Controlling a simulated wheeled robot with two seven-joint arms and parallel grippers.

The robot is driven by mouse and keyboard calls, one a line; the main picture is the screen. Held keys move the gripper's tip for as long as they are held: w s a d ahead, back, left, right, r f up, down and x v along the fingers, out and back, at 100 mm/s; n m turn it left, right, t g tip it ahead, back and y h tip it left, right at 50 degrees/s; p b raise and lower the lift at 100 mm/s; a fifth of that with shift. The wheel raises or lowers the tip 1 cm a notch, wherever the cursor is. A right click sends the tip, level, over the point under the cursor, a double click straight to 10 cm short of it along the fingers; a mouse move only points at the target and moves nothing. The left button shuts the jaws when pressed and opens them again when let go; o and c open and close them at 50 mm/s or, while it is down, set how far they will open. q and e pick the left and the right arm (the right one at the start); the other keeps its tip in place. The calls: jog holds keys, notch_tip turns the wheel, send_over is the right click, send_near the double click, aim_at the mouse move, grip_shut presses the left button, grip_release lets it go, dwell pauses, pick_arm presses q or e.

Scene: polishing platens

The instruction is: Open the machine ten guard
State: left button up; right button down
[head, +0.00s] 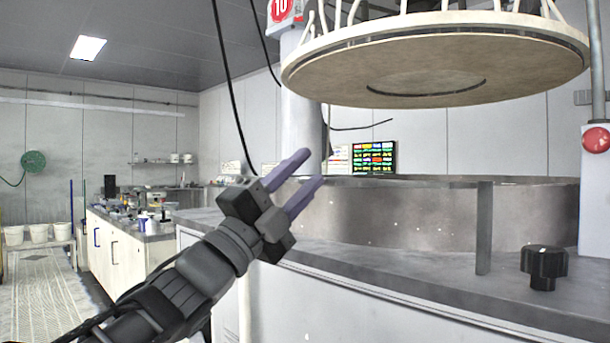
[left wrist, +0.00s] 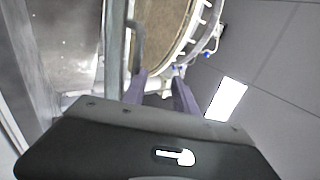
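The red number 10 sign (head: 281,10) marks the machine at the top. A low curved metal wall (head: 400,215), which looks like the guard, runs around the machine top below the raised round platen (head: 440,70). A flat upright metal strip (head: 484,228) stands at its front. My left gripper (head: 312,168) is in front of the wall's left end, its two purple fingers apart with nothing visible between them. In the left wrist view its fingers (left wrist: 161,88) point toward a grey bent bar (left wrist: 138,45); I cannot tell whether they touch it. My right gripper is not in view.
A black knob (head: 544,267) stands on the machine's front ledge at the right. A red button (head: 596,140) is on a post at the far right. A cluttered bench (head: 130,240) stands left, beside a floor aisle.

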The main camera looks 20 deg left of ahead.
pick_arm(q)
notch_tip(320, 180, down, 7)
jog(key=s+a+b, duration=0.1)
jog(key=s+b, duration=0.1)
jog(key=b, duration=0.1)
jog(key=shift+s+r, duration=0.2)
jog(key=shift+s, duration=0.05)
dwell(0.5)
